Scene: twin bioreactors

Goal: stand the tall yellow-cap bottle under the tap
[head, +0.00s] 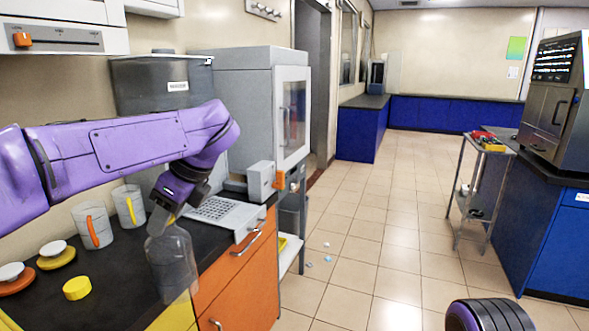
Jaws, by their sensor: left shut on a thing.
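The tall clear bottle (172,265) hangs upright from my left gripper (170,212), near the counter's front edge. I cannot tell whether the bottle's base touches the counter. A pale perforated tray (235,215) lies behind and to the right of the bottle, apart from it. I cannot make out the tap clearly; my left arm covers part of the area below the grey tank (150,82). My right gripper is out of view.
A grey cabinet (240,90) stands behind the tray. The tiled floor (370,240) is mostly clear.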

